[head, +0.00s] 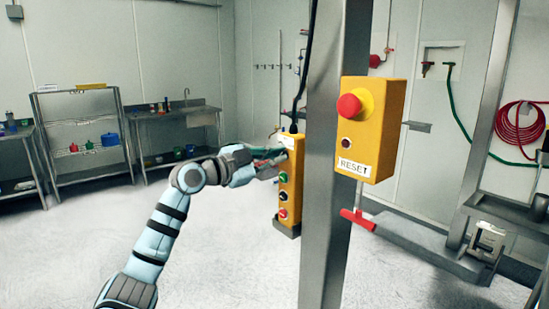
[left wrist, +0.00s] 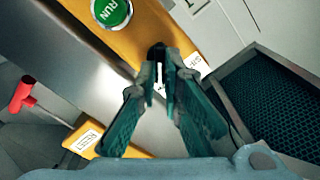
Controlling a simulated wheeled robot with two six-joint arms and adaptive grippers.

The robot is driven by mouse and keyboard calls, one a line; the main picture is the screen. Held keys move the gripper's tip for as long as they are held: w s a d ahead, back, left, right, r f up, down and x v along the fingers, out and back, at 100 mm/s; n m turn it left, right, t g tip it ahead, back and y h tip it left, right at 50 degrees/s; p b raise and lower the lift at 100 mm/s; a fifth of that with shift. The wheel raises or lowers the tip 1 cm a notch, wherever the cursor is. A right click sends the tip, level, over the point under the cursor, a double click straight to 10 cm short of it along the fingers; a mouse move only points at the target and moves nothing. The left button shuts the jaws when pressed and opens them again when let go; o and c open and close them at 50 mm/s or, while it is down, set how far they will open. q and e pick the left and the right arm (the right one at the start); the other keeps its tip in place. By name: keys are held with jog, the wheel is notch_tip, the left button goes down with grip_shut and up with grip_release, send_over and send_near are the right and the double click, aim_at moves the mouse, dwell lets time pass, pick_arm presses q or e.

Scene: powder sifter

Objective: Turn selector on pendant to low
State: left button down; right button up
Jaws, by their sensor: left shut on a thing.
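The yellow pendant (head: 291,192) hangs upright beside a steel post in the head view, with a green button and a red button on its face below my gripper. My left gripper (head: 273,163) reaches it from the left, at its upper part. In the left wrist view the pendant (left wrist: 172,22) runs diagonally, with the green RUN button (left wrist: 112,9) near the top edge. The left gripper (left wrist: 164,82) is shut on the black selector knob (left wrist: 158,54). The fingers hide much of the knob and its labels, so its setting cannot be read. My right gripper is not in view.
The steel post (head: 334,130) stands just right of the pendant. It carries a yellow RESET box (head: 373,130) with a red button. A red T-handle (head: 357,219) sticks out below. A sink table (head: 175,126) and shelves (head: 85,137) stand at the back left. The floor between is clear.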

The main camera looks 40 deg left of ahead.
pick_arm(q)
jog(key=shift+m, duration=0.4)
jog(key=c, duration=1.7)
grip_release()
jog(key=v, duration=0.7)
jog(key=shift+s, duration=0.2)
